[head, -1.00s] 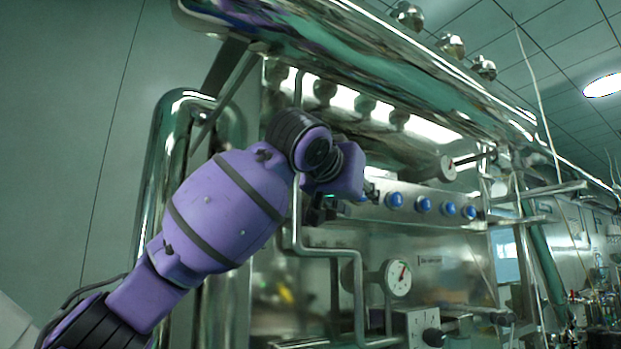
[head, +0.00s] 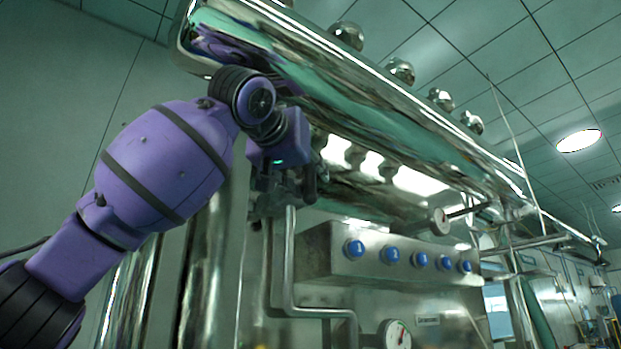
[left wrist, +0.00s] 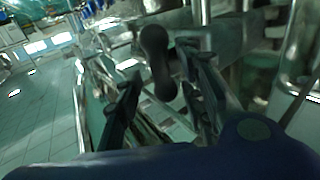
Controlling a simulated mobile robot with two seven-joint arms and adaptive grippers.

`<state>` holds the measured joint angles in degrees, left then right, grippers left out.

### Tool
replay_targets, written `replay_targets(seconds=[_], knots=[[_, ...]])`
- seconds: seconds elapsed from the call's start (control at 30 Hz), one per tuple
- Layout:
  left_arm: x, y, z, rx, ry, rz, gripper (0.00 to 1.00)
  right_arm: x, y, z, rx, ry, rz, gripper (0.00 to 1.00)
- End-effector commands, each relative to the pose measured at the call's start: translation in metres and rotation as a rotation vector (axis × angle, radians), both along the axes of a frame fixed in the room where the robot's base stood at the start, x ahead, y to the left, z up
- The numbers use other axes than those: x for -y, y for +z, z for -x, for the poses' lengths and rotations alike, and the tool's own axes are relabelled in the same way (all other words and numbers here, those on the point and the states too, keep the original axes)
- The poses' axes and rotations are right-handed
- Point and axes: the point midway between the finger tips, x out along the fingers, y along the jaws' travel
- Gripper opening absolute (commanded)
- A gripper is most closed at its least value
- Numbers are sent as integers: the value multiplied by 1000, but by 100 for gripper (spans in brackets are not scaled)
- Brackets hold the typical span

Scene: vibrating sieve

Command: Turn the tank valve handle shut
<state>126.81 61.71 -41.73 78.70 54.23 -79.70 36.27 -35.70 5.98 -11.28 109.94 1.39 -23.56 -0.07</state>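A dark, rounded handle (left wrist: 158,62), apparently the tank valve handle, shows in the left wrist view. It appears between the two fingers of my left gripper (left wrist: 158,75). The fingers are spread, with a visible gap on the left side of the handle; I cannot tell whether the right finger touches it. In the head view my left gripper (head: 290,185) is small and dark, at the machine's left end near a bent pipe, under the large shiny tank (head: 370,110). There the handle cannot be told clearly from the fingers. My right gripper is not in view.
A metal panel with several blue buttons (head: 392,256) is right of my left gripper. A bent steel pipe (head: 289,265) runs below it. A round gauge (head: 397,335) sits at the bottom edge. A small dial (head: 438,221) is farther right.

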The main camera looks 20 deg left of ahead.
Motion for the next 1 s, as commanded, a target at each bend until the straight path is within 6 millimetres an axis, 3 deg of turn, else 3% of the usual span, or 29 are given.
replay_targets(seconds=[0.2,0.47,0.73,1.0], knots=[[1,0,-18,0,0,-1,36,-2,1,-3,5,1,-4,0],[2,0,-20,0,0,-1,36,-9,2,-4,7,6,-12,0],[1,0,-20,0,0,-1,2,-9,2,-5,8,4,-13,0],[1,0,-20,8,-1,6,0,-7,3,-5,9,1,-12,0]])
